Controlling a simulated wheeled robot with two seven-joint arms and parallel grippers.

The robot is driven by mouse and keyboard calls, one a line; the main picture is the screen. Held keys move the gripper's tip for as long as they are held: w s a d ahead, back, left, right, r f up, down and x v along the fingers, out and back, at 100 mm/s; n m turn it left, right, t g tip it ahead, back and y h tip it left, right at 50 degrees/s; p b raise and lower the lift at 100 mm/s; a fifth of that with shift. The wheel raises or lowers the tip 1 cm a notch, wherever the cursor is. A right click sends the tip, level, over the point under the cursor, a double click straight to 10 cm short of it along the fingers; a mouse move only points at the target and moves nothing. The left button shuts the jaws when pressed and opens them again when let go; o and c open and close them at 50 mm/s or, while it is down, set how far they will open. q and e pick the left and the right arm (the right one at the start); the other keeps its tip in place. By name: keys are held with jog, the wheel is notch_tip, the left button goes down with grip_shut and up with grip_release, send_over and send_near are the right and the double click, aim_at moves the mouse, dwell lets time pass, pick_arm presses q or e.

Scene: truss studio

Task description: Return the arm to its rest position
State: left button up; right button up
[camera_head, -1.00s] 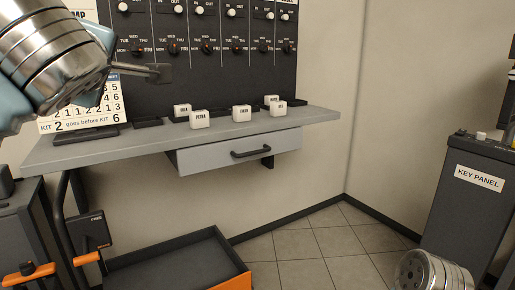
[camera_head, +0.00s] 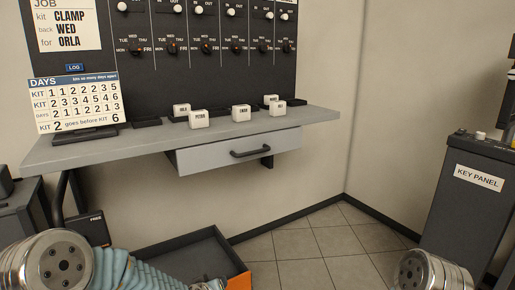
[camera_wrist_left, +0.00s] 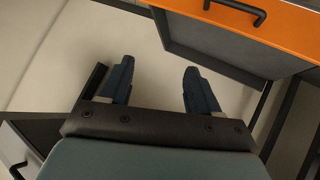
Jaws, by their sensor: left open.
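My left arm (camera_head: 60,265) shows at the bottom left of the head view as a silver joint with a pale blue ribbed part beside it. It is low, in front of the shelf and over the near side of the dark tray. In the left wrist view my left gripper (camera_wrist_left: 158,80) has its two dark fingers wide apart with nothing between them. The tips are clear of any surface I can make out. A silver part of my right arm (camera_head: 430,272) shows at the bottom right; the right gripper is out of view.
A grey shelf (camera_head: 100,150) with a drawer (camera_head: 220,152) carries several white labelled blocks under a dark dial board (camera_head: 215,75). An orange-edged tray (camera_head: 180,250) stands below. The key panel (camera_head: 478,178) is at the right. Tiled floor (camera_head: 325,245) is clear between.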

pick_arm(q)
jog(key=s+d+f+m+g+h, duration=0.1)
jog(key=s+f+g, duration=0.4)
jog(key=s+f, duration=0.5)
jog(key=s+d+f+m+g+h, duration=0.1)
jog(key=s+f+g, duration=0.3)
jog(key=s+f, duration=0.6)
jog(key=s+h, duration=0.1)
jog(key=s, duration=0.7)
jog(key=shift+s+d+f+g, duration=0.2)
jog(key=shift+d+f+g, duration=0.15)
jog(key=shift+f+g, duration=0.05)
